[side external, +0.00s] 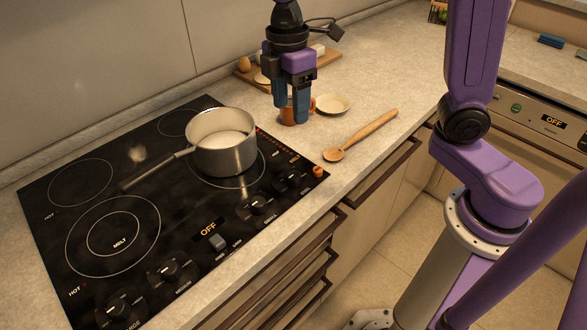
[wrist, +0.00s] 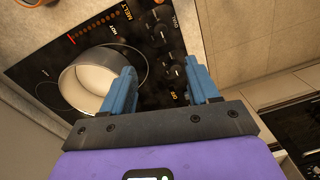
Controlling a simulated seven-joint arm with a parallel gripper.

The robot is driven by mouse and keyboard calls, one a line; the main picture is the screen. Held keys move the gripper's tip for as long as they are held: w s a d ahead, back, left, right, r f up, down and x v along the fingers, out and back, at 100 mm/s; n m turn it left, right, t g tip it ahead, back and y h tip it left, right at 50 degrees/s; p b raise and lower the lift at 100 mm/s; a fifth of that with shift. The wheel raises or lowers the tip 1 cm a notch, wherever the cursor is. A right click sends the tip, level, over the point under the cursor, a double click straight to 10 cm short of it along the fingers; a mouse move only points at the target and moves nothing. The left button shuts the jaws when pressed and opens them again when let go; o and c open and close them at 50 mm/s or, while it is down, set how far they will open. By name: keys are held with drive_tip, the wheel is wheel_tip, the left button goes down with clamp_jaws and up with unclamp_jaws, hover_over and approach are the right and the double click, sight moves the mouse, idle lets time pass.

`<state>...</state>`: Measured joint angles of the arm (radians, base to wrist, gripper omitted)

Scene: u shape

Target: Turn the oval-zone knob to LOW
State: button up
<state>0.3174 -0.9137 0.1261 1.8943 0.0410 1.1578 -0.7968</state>
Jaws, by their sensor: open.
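The black cooktop (side external: 105,195) carries several dark knobs along its front edge. One knob (side external: 257,204) stands right of the OFF display, another (side external: 288,181) further right, and two (side external: 168,269) (side external: 116,308) at the lower left. In the wrist view, knobs (wrist: 172,69) (wrist: 158,37) show between and beyond the fingers. My gripper (side external: 290,113) hangs above the counter right of the cooktop, touching no knob. In the wrist view my gripper (wrist: 161,85) is open and empty.
An orange-brown cup (side external: 287,116) is partly hidden behind my fingers. A wooden spoon (side external: 365,133), a small plate (side external: 332,104) and a board (side external: 328,66) with food lie on the counter.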

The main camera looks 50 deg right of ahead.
sight(294, 174)
drive_tip(key=f, duration=1.1)
drive_tip(key=s+f, duration=0.1)
drive_tip(key=f, duration=0.5)
drive_tip(key=shift+a+f, duration=0.1)
drive_tip(key=c, duration=1)
